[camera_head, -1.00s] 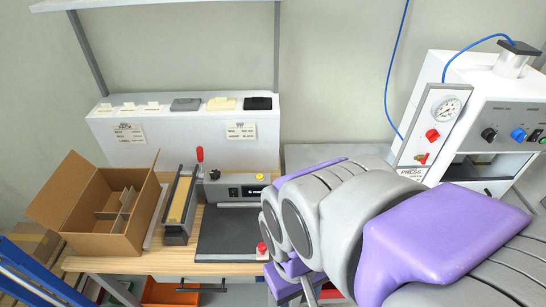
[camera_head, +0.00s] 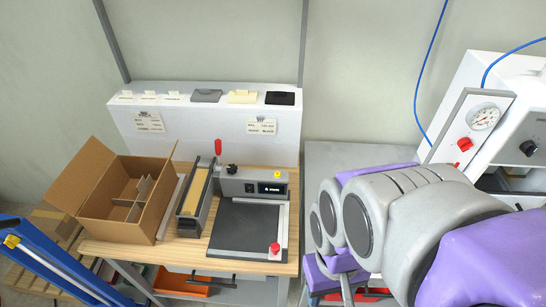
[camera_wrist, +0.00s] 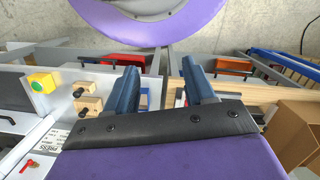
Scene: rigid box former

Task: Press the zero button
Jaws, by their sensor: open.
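A grey device with a dark flat plate (camera_head: 245,227) stands on the wooden bench in the head view. Its raised back housing has a small dark display (camera_head: 271,188), a black knob and a yellow button (camera_head: 277,174) on top. A red button (camera_head: 275,247) sits at the plate's front right corner. No label saying zero is readable on either button. My gripper (camera_wrist: 160,88) shows in the wrist view with its two dark blue fingers apart and nothing between them. It is not touching either button. In the head view my arm is right of the device; the fingertips cannot be made out.
An open cardboard box (camera_head: 122,212) and a red-handled sealer (camera_head: 201,200) stand left of the device. A white shelf block (camera_head: 200,138) is behind. A gauge press (camera_head: 480,118) stands at right. The wrist view shows a yellow-topped green button (camera_wrist: 42,83) on other equipment.

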